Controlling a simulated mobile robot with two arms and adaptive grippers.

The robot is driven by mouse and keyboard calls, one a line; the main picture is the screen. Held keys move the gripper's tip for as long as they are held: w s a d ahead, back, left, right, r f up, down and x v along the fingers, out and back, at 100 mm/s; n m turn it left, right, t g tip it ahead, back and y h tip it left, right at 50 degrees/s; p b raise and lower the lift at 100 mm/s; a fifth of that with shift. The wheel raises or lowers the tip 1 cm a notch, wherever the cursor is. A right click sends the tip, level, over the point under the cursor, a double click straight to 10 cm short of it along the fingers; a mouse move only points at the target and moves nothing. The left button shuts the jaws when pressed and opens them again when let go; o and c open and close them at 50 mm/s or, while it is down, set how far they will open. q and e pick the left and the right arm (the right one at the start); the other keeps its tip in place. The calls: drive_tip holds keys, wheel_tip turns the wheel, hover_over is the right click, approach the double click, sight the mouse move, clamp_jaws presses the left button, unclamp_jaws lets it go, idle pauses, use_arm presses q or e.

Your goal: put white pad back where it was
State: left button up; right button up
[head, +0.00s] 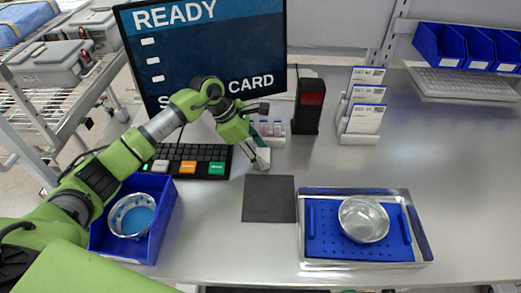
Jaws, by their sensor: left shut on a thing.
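My left gripper (261,159) reaches down over the table just behind the dark grey square mat (269,202). It is shut on a thin pale piece, which looks like the white pad (284,181), at the mat's back edge. The gripper's fingers hide part of the pad, and I cannot tell whether it touches the table or the mat. My right gripper is not in view.
A metal tray (426,254) with a blue perforated insert and a steel bowl (363,219) stands at right. A blue bin (169,216) with a round container is at left. A keyboard (192,157), vials (271,128) and card rack (358,137) stand behind.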

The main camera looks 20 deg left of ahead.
use_arm(q)
drive_tip(key=shift+f, duration=0.15)
drive_tip(key=o, duration=1.5)
drive_tip(key=shift+r, duration=0.3)
drive_tip(key=b+v, duration=0.3)
drive_tip(key=v, duration=0.8)
drive_tip(key=shift+s+a+r, duration=0.15)
drive_tip(key=shift+a+r, duration=0.1)
drive_tip(key=shift+r, duration=0.05)
drive_tip(key=shift+f, duration=0.15)
